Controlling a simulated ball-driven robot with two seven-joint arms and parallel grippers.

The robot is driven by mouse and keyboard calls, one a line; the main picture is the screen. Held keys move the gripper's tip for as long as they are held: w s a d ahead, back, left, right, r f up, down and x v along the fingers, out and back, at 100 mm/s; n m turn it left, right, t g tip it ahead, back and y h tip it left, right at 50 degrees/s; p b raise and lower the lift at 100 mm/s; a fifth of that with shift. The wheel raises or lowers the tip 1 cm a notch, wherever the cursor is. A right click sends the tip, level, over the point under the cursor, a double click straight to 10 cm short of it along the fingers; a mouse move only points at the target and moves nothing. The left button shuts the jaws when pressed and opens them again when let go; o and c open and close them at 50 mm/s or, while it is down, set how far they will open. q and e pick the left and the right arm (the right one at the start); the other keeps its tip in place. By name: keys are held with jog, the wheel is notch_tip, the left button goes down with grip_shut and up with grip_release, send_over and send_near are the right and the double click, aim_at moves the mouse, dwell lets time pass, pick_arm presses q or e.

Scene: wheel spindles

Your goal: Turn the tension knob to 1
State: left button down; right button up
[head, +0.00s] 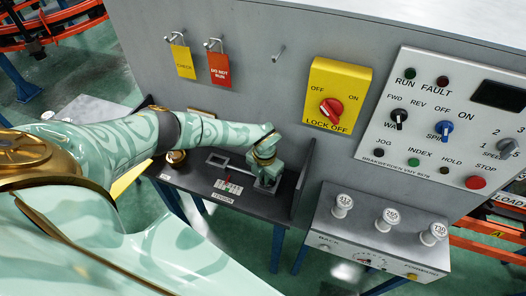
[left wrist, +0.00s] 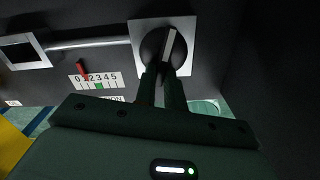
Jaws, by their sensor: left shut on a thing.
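The tension knob (left wrist: 152,46) is a round black knob with a pale bar on a light square plate. My left gripper (left wrist: 164,72) is shut on it, its two dark fingers at the knob's lower side. In the head view my left gripper (head: 266,178) reaches down onto the right part of the dark tension table and hides the knob. The scale (left wrist: 97,80) reads 0 to 5, with a red pointer (left wrist: 82,70) at its low end, near 0 and 1; its exact reading is hard to tell. A green mark (left wrist: 99,86) sits near the middle. My right gripper is not in view.
A dark upright panel (head: 304,190) stands just right of my left gripper. The grey machine wall (head: 270,90) rises behind, with a yellow lock-off switch (head: 318,82). A grey box with white knobs (head: 342,206) stands further right.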

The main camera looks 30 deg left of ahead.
pick_arm(q)
jog(key=n+p, duration=0.1)
jog(key=n, duration=0.1)
jog(key=n+p, duration=0.1)
jog(key=n, duration=0.1)
jog(key=shift+w+d+r+n, duration=0.1)
jog(key=shift+d+r+n, duration=0.05)
jog(key=shift+d+n, duration=0.2)
jog(key=shift+w+d+n+p, duration=0.15)
jog(key=shift+n+p, duration=0.35)
jog(key=shift+n, duration=0.6)
jog(key=shift+w+d+n+p, duration=0.15)
jog(key=shift+n+p, duration=0.35)
jog(key=shift+n, duration=0.55)
jog(key=c, duration=1.5)
grip_release()
jog(key=shift+s, duration=0.1)
